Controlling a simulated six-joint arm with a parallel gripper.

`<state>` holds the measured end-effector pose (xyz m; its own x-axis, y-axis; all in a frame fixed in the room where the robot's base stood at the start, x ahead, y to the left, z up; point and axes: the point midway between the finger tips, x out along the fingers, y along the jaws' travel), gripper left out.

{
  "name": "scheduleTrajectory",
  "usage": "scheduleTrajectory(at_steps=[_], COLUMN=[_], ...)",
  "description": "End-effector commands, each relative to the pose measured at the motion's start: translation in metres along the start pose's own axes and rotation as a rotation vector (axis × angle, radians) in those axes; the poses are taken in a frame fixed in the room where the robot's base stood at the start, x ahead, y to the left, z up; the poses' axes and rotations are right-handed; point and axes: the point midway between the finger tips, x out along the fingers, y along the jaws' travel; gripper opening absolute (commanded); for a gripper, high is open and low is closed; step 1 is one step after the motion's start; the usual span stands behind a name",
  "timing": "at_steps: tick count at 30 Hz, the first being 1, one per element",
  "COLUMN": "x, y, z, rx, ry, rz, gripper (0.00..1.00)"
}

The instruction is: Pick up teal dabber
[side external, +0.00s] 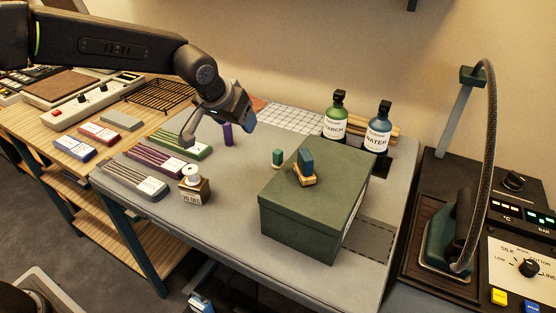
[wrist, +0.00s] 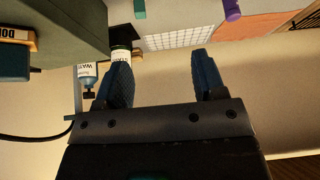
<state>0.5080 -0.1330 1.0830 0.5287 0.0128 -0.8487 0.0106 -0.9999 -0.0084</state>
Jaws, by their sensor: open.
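The teal dabber (side external: 277,158) is a small upright teal cylinder on the grey table mat, close to the left side of the green box. Part of it shows at the top edge of the wrist view (wrist: 140,9). My gripper (side external: 219,127) is open and empty, above the mat to the left of the teal dabber and apart from it. Its two dark blue fingers are spread in the wrist view (wrist: 164,76), with nothing between them. A purple dabber (side external: 228,135) stands near my gripper in the side view. Its end also shows in the wrist view (wrist: 232,9).
The green lidded box (side external: 300,230) bears a teal block with a wooden base (side external: 305,168). Two labelled bottles (side external: 336,118) stand behind it. An iron (side external: 450,235) is at right.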

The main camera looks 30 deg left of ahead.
Motion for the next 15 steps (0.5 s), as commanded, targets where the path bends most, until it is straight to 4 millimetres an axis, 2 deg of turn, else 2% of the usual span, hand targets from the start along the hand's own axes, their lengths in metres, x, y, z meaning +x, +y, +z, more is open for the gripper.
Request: scheduleTrajectory(at_steps=[1,6,11,15], x=[0.021,0.063,0.081,0.102], y=[0.009,0.029,0.036,0.036], z=[-0.004,-0.012,-0.014,-0.014], rx=[0.003,0.005,0.005,0.005], ry=[-0.003,0.009,0.014,0.011], rz=[0.003,0.010,0.013,0.012], gripper=[0.64,0.64,0.64,0.64])
